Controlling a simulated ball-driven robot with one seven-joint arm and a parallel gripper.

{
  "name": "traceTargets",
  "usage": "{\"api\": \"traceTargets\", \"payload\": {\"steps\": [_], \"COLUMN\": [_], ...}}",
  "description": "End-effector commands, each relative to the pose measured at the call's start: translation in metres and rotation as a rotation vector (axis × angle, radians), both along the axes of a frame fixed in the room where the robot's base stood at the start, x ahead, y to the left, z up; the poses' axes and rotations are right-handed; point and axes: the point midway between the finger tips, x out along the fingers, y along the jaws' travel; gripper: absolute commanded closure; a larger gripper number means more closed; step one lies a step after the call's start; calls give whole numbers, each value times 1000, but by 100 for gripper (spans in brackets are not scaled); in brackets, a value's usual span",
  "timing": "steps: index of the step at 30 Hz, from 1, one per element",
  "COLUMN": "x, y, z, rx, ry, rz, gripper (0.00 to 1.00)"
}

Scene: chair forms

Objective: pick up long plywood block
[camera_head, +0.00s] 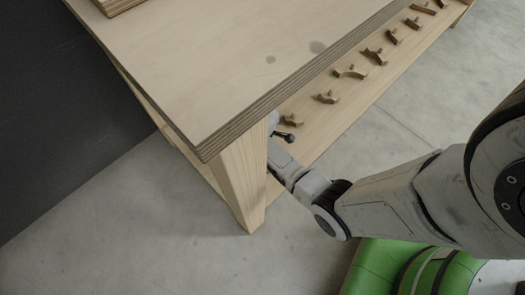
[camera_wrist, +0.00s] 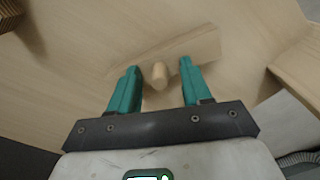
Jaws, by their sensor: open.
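In the wrist view my gripper (camera_wrist: 158,68) is open, with its two teal fingers apart. A short rounded wooden peg (camera_wrist: 159,76) shows between the fingertips, with a long, flat pale wooden piece (camera_wrist: 195,48) at and behind it. I cannot tell whether the fingers touch either, or whether this piece is the long plywood block. In the head view a plywood piece with layered edges (camera_head: 116,4) lies on the tabletop at the top left, cut off by the frame. My gripper is hidden there, behind the table's corner and leg.
The plywood tabletop (camera_head: 215,75) overhangs a lower shelf (camera_head: 325,128), where several small wooden pieces stand in a row. A thick table leg (camera_head: 241,180) stands beside my arm. A layered plywood edge (camera_wrist: 8,14) shows at the wrist view's top left. Grey floor is clear at left.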

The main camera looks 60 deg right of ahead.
Motion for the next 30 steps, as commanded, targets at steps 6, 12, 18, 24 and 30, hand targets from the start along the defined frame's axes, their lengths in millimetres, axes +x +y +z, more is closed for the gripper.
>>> {"api": "traceTargets", "payload": {"steps": [6, 12, 18, 24, 30], "x": [0, 0, 0, 0, 0], "y": [0, 0, 0, 0, 0], "z": [1, 1, 1, 1, 9], "rx": [0, 0, 0, 0, -1], "ry": [0, 0, 0, 0, 0], "rz": [0, 1, 1, 1, 1], "gripper": [68, 87, 100, 100, 100]}}
